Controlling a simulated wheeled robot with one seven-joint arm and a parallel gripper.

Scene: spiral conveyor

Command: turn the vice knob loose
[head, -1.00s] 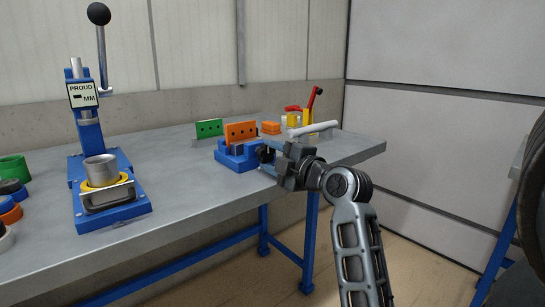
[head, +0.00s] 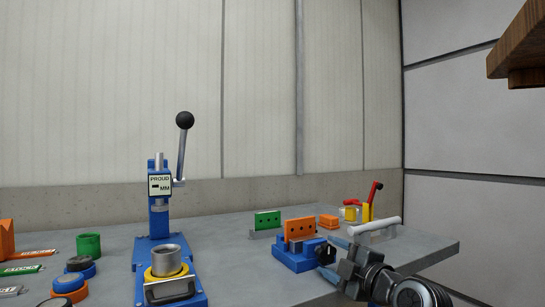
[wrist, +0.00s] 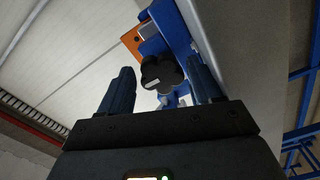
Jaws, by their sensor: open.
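The blue vice (head: 292,256) stands on the bench with an orange plate (head: 299,229) upright in it. In the wrist view the black lobed vice knob (wrist: 160,72) sits in front of the blue vice body (wrist: 174,24). My gripper (wrist: 163,88) is open, with one finger on each side of the knob. A gap shows between the left finger and the knob; the right finger lies close, and I cannot tell if it touches. In the head view my gripper (head: 337,257) is at the vice's right side and hides most of the knob.
A blue press (head: 160,215) with a black-ball lever stands left of the vice. A green plate (head: 267,220) is behind it. An orange block (head: 328,221), a red-handled clamp (head: 372,196) and a pale bar (head: 374,228) lie close behind my gripper. The bench edge is near.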

